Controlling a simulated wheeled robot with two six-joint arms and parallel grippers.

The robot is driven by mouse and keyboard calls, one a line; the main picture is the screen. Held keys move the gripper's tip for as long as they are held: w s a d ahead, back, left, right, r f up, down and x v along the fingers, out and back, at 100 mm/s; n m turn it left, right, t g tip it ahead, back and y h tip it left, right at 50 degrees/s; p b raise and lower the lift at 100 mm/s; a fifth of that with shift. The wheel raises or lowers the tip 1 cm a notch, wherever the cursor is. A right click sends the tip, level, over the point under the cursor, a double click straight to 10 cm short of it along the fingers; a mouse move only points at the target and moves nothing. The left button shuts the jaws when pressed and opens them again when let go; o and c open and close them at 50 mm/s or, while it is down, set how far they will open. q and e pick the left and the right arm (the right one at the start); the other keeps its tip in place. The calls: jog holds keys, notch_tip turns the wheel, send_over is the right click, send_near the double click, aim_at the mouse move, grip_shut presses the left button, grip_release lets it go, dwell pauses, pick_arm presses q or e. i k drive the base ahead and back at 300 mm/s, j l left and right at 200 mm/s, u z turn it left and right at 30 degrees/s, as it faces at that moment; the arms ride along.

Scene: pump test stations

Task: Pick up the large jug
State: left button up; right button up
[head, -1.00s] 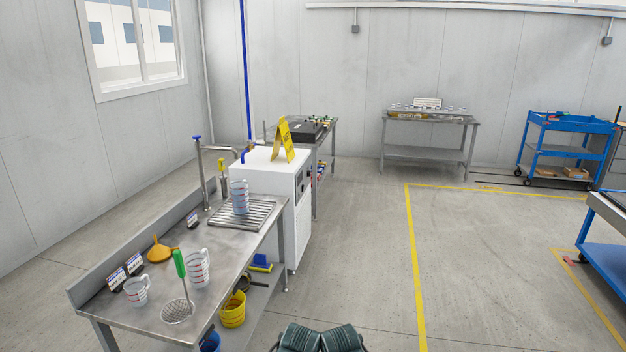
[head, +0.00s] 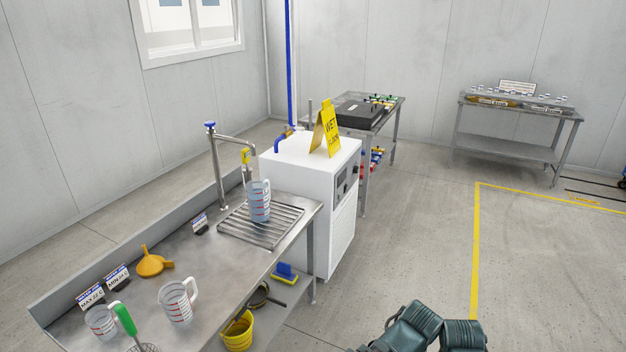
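Three clear measuring jugs with red marks stand upright on the steel bench (head: 225,265) in the head view. One jug (head: 259,203), bluish and tall for its distance, stands on the slatted drain rack (head: 287,222) by the tap. A second jug (head: 176,305), its handle to the right, stands near the bench's front edge. A smaller-looking third jug (head: 99,324) is at the left, partly behind a green-handled strainer (head: 125,318). None is named large by a readable label.
A tap (head: 215,170) rises behind the rack. An orange funnel (head: 150,263) and small signs (head: 89,293) stand along the bench's back. A white cabinet (head: 343,225) with a yellow wet-floor sign (head: 326,132) adjoins the bench. A yellow bucket (head: 238,333) is below.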

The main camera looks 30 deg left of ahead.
aim_at(261, 199)
jog(key=i+l+u, duration=0.1)
jog(key=i+u, duration=0.3)
jog(key=i+l+u, duration=0.25)
jog(key=i+u, duration=0.15)
jog(key=i+l+u, duration=0.2)
jog(key=u, duration=0.3)
jog(key=i+l+u, duration=0.25)
jog(key=u, duration=0.2)
jog(key=i+l+u, duration=0.2)
jog(key=l+u, duration=0.3)
jog(key=i+l+u, duration=0.1)
jog(key=l+u, duration=0.2)
jog(key=u, duration=0.15)
jog(key=l+u, duration=0.4)
jog(key=l, duration=0.15)
jog(key=k+l+u, duration=0.1)
jog(key=l+u, duration=0.3)
jog(key=l, duration=0.15)
